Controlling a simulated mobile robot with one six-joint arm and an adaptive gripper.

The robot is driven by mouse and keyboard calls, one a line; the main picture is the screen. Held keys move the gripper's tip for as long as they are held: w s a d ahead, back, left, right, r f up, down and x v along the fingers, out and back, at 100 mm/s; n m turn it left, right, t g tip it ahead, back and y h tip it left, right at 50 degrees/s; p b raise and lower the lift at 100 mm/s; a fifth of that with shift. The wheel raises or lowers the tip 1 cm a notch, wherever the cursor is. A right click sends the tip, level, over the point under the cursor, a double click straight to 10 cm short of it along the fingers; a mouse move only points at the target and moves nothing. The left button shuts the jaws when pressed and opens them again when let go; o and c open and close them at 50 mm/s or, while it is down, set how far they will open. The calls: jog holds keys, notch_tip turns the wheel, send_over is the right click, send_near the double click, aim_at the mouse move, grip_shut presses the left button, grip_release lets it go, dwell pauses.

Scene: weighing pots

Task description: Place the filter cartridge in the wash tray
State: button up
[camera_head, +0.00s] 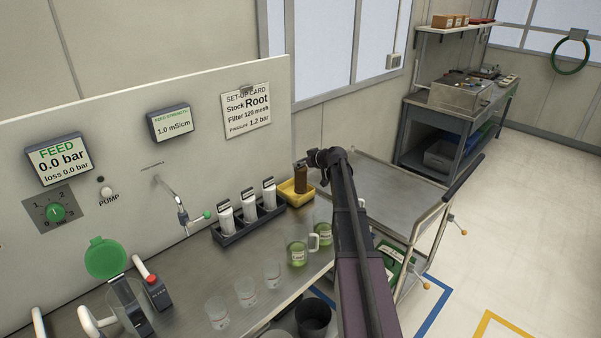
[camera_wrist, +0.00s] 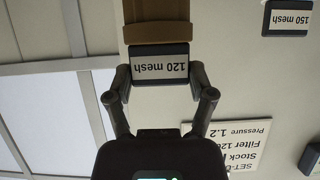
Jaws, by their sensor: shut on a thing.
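My gripper (camera_wrist: 160,78) is shut on the dark cap of a filter cartridge (camera_wrist: 162,35), labelled "120 mesh" and brown below the cap. The wrist view shows it upside down. In the head view the brown cartridge (camera_head: 301,180) hangs upright from my gripper (camera_head: 306,162) at the yellow tray (camera_head: 288,200), probably the wash tray. Its lower end overlaps the tray; I cannot tell whether it touches the floor of the tray.
A dark rack (camera_head: 232,239) with three white cartridges stands just left of the yellow tray. Two green-filled jugs (camera_head: 297,255) and several clear cups (camera_head: 246,291) stand nearer on the bench. A steel cart (camera_head: 385,200) is at the right.

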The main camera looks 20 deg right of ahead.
aim_at(304, 170)
jog(key=shift+f+b, duration=1.9)
jog(key=shift+f, duration=0.1)
jog(key=o, duration=1.3)
